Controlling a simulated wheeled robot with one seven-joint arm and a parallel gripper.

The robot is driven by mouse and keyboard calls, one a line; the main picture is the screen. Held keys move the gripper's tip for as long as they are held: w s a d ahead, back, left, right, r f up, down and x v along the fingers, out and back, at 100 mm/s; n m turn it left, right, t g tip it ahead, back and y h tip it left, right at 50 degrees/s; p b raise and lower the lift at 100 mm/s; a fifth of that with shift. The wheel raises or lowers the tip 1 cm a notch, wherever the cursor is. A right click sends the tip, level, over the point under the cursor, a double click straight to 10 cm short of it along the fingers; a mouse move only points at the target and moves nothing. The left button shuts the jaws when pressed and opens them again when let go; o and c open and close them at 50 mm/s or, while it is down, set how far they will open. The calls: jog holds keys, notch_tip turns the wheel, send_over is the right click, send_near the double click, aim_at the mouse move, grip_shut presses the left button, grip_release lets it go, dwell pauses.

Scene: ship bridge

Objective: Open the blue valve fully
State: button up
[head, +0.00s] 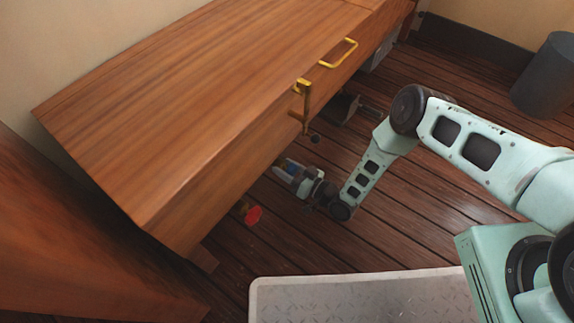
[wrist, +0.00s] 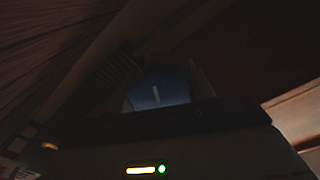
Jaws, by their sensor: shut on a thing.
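The blue valve (head: 291,166) shows as a small blue patch under the front edge of the wooden cabinet, mostly hidden by my gripper. My gripper (head: 284,172) reaches under the cabinet edge and is shut on the blue valve. How far the valve is turned cannot be told.
A red valve (head: 254,215) sits low under the cabinet, left of my gripper. The wooden cabinet (head: 190,90) with yellow handles (head: 339,54) overhangs the valves. A grey bin (head: 547,75) stands at the far right.

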jog(key=n+p, duration=0.2)
jog(key=n, duration=0.2)
jog(key=shift+n, duration=0.4)
dwell(0.4)
jog(key=o, duration=0.9)
jog(key=shift+o, duration=0.2)
jog(key=shift+d, duration=0.1)
